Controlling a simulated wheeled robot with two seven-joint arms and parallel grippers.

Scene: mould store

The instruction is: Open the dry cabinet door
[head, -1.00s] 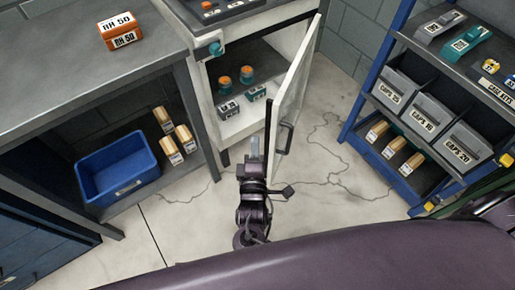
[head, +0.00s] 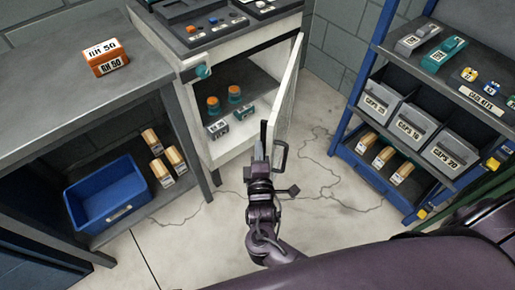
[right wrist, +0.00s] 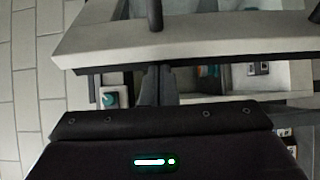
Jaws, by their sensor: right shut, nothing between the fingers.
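The dry cabinet (head: 221,153) is a white box in the middle of the head view. Its door (head: 285,98) stands wide open, swung out on the right side. A dark bar handle (head: 281,157) is on the door's outer face near the free edge. My right gripper (head: 259,152) is shut and empty, by the free edge on the door's inner side. Whether it touches the door is unclear. The right wrist view shows the door edge (right wrist: 200,43) just beyond the fingers (right wrist: 156,88). My left gripper is not in view.
Orange-lidded jars (head: 213,104) and small boxes (head: 218,128) stand inside the cabinet. A workbench (head: 60,100) with a blue bin (head: 106,192) is at left. A shelf rack (head: 372,100) with grey bins is at right. Floor between cabinet and rack is clear except for thin dark lines.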

